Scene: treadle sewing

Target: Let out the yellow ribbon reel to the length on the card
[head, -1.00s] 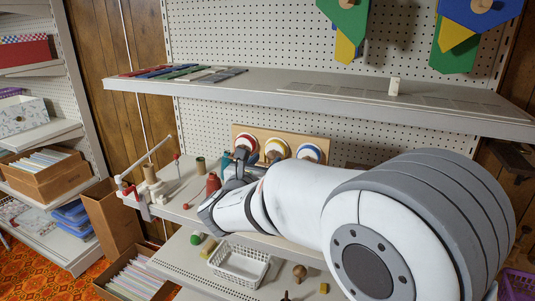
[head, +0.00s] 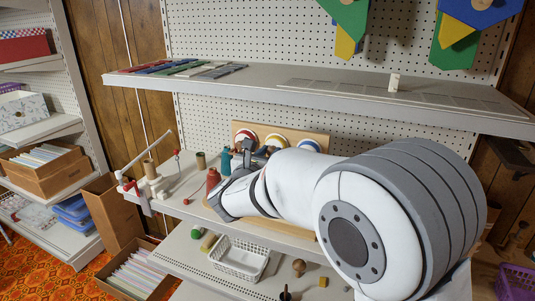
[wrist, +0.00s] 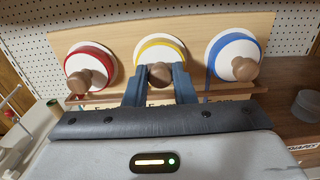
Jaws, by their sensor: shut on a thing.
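Three ribbon reels stand in a row on a wooden board (wrist: 258,22). In the wrist view the yellow-rimmed reel (wrist: 159,43) is in the middle, between the red reel (wrist: 83,57) and the blue reel (wrist: 241,47). Each has a round wooden knob. My gripper (wrist: 159,78) is shut on the knob (wrist: 160,73) of the yellow reel. Marks low on the board are mostly hidden behind my gripper, and I cannot read a length card. In the head view my arm partly covers the reels, and the yellow one (head: 273,141) shows just above my gripper.
A white basket (head: 238,258) sits on the lower shelf. The upper shelf (head: 300,93) overhangs the board.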

